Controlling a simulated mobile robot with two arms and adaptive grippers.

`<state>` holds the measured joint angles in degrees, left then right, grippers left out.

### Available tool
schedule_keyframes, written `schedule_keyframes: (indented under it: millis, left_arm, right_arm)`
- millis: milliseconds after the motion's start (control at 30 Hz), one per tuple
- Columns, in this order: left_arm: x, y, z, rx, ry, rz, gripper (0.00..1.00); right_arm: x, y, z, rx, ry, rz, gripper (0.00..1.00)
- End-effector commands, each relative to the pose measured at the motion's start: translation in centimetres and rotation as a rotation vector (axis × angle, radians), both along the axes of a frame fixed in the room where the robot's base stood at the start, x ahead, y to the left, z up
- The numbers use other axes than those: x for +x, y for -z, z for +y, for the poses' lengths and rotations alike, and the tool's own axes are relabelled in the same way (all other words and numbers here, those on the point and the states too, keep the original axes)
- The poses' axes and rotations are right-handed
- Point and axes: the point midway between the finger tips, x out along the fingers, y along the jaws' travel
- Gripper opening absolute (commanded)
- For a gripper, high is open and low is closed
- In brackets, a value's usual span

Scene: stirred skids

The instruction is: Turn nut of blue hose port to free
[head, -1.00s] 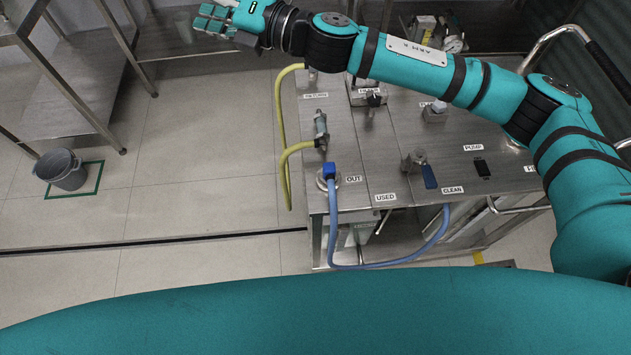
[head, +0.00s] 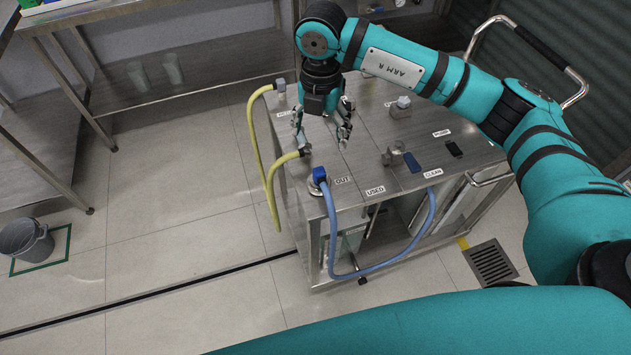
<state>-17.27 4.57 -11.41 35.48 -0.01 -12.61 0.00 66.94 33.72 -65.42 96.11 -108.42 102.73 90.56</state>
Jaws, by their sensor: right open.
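The blue nut (head: 319,174) sits on a round metal port at the cart's front left corner, beside the OUT label (head: 342,181). The blue hose (head: 331,228) hangs from it in a loop along the cart's front and rises to the edge near the CLEAN label. My right gripper (head: 322,140) points down over the cart's left part, just behind the blue nut and apart from it. My left gripper is not in view.
The yellow hose (head: 266,165) loops off the cart's left side. A metal valve (head: 393,153) and a blue tab (head: 412,162) stand right of the nut. A bucket (head: 26,239) is on the floor at left.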

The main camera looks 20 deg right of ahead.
Motion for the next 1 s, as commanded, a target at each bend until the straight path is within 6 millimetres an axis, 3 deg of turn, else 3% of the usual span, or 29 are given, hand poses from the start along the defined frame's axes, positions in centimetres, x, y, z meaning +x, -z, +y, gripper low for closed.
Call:
schedule_keyframes:
  millis: [167,700,1000]
  left_arm:
    - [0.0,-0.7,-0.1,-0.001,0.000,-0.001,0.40]
    - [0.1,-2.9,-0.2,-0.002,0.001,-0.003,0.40]
    - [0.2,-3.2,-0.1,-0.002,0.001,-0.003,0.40]
  right_arm:
    - [-0.2,2.5,0.0,0.000,-0.002,0.007,0.79]
    - [-0.2,13.9,0.1,0.004,-0.005,0.006,0.79]
    - [-0.1,16.9,0.2,0.006,-0.006,0.003,0.79]
